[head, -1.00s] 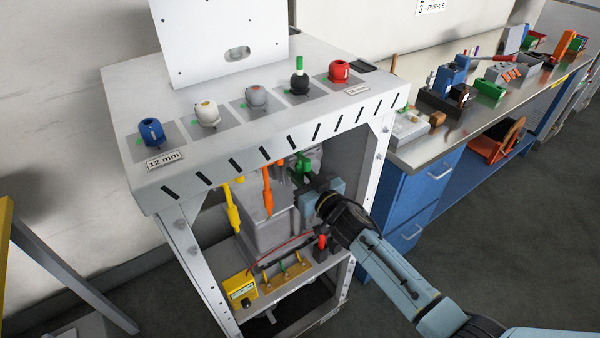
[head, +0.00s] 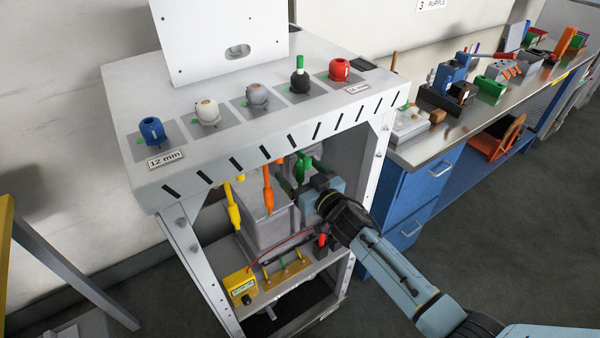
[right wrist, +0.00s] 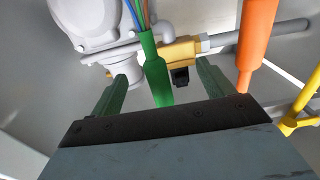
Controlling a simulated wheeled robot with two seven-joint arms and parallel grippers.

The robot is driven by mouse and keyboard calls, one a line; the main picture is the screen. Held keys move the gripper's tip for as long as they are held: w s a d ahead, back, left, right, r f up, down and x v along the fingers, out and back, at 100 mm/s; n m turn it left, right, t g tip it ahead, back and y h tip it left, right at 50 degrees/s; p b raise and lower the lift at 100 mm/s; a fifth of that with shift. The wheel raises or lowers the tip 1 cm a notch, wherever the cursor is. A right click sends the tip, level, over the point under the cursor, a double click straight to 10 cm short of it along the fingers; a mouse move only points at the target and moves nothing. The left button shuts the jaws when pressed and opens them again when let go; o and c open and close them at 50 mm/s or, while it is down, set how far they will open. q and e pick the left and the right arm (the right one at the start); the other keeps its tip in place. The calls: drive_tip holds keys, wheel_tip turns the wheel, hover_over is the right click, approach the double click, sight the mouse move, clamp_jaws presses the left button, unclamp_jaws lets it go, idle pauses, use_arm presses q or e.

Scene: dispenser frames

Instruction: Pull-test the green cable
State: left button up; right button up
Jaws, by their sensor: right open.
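The green cable (head: 303,166) hangs under the cabinet's top, inside the open front. In the right wrist view its thick green sleeve (right wrist: 157,78) has several thin coloured wires coming out of its upper end. My right gripper (head: 297,174) is at the cable. In the right wrist view its two green fingers (right wrist: 165,82) stand apart, one on each side of the sleeve, with gaps between. The gripper is open and holds nothing. My left gripper is in neither view.
An orange cable (head: 268,190) and a yellow cable (head: 232,207) hang left of the green one. A grey machine body and brass fitting (right wrist: 180,50) lie behind. A yellow meter box (head: 241,287) stands on the lower shelf. The cabinet post (head: 372,190) is close right of my arm.

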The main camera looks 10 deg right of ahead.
drive_tip(key=o, duration=0.4)
drive_tip(key=shift+r, duration=0.1)
drive_tip(key=shift+p+v, duration=1.4)
drive_tip(key=shift+v, duration=1.2)
drive_tip(key=p+v, duration=0.2)
drive_tip(key=v, duration=0.2)
drive_tip(key=shift+s+d, duration=0.1)
drive_tip(key=shift+s, duration=0.3)
